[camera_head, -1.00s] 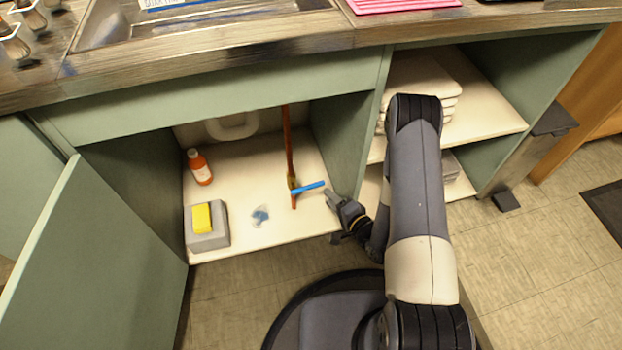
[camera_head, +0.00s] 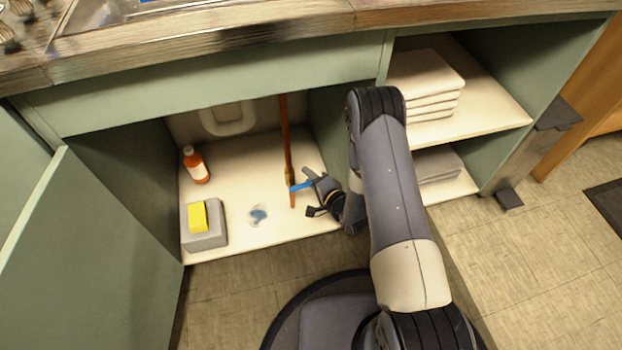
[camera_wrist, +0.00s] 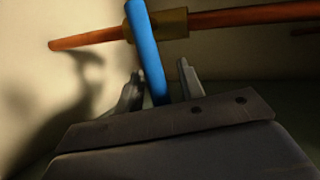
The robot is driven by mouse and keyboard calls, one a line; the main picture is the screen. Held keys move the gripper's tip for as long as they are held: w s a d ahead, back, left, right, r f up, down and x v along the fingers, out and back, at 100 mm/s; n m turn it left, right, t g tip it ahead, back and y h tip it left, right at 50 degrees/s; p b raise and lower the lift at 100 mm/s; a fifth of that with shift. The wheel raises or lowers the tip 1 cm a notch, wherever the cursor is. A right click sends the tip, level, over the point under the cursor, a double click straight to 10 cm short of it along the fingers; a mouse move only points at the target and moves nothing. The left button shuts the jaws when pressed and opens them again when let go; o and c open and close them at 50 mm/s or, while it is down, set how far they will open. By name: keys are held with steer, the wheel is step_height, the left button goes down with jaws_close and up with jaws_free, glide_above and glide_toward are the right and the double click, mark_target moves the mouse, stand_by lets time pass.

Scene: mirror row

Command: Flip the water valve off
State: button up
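The water valve is a brass body (camera_wrist: 172,23) on an upright copper pipe (camera_head: 287,135) inside the open sink cabinet. Its blue lever handle (camera_head: 300,187) points right, crosswise to the pipe. In the wrist view the blue handle (camera_wrist: 147,50) runs down between the two fingers. My gripper (camera_head: 309,192) is at the handle's right end, and in the wrist view my gripper (camera_wrist: 160,88) is open, with a finger on each side of the handle. Gaps show between handle and fingers. The far end of the handle is hidden behind the gripper body.
An orange bottle (camera_head: 196,166) stands at the back left of the cabinet floor. A yellow sponge (camera_head: 198,215) lies on a grey block (camera_head: 207,240). The cabinet's right wall (camera_head: 335,120) is close to my arm.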

steer(key=shift+c, duration=0.5)
jaws_close()
steer(key=f+m+b, duration=0.1)
steer(key=b, duration=0.1)
steer(key=shift+f+m+y+b, duration=0.15)
steer(key=shift+m+y+b, duration=0.2)
steer(key=shift+m+y, duration=0.05)
steer(key=shift+o, duration=0.5)
jaws_free()
